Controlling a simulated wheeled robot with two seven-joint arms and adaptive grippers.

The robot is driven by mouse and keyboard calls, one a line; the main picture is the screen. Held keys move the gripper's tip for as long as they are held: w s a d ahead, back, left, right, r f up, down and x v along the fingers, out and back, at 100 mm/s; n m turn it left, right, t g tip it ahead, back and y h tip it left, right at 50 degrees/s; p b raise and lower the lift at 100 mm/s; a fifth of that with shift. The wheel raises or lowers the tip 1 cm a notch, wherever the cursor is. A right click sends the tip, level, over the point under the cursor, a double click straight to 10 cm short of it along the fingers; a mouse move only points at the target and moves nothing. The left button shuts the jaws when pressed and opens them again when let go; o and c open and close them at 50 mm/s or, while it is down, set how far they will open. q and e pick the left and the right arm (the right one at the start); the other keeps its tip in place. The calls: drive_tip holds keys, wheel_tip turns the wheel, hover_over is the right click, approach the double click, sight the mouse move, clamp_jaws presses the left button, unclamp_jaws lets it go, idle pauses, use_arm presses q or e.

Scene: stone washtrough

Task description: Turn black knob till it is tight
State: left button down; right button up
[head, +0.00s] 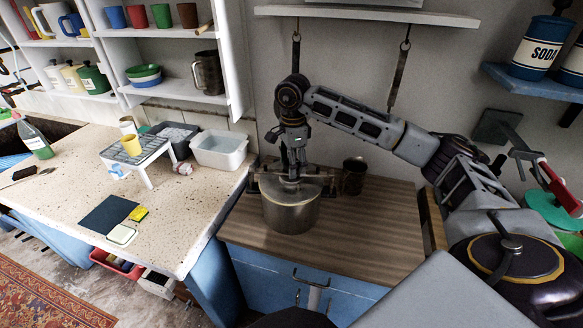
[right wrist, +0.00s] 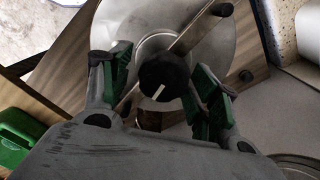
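The black knob (right wrist: 165,76) sits at the centre of a round metal lid (right wrist: 203,50) in the right wrist view and has a pale pointer mark. A metal bar with dark ends crosses the lid under it. In the head view the metal pot (head: 290,214) stands on the wooden worktop, and my gripper covers the knob. My right gripper (head: 292,172) points down over the pot. Its green-padded fingers (right wrist: 160,78) stand open on either side of the knob, with a gap at the left; contact at the right is unclear. My left gripper is out of view.
A dark mug (head: 354,176) stands just right of the pot. A white tub (head: 219,150) and a small white rack (head: 134,152) are on the speckled counter to the left. A wall shelf (head: 370,14) with hanging hooks is above my arm. The worktop's front right is clear.

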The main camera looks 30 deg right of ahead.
drive_tip(key=c, duration=0.4)
drive_tip(key=shift+m+p, duration=0.45)
drive_tip(key=shift+m, duration=3.05)
drive_tip(key=shift+m+p, duration=0.35)
drive_tip(key=shift+m, duration=1.85)
drive_tip(key=shift+m+p, duration=0.35)
drive_tip(key=shift+m, duration=1.95)
drive_tip(key=o, duration=0.8)
drive_tip(key=shift+d, duration=0.15)
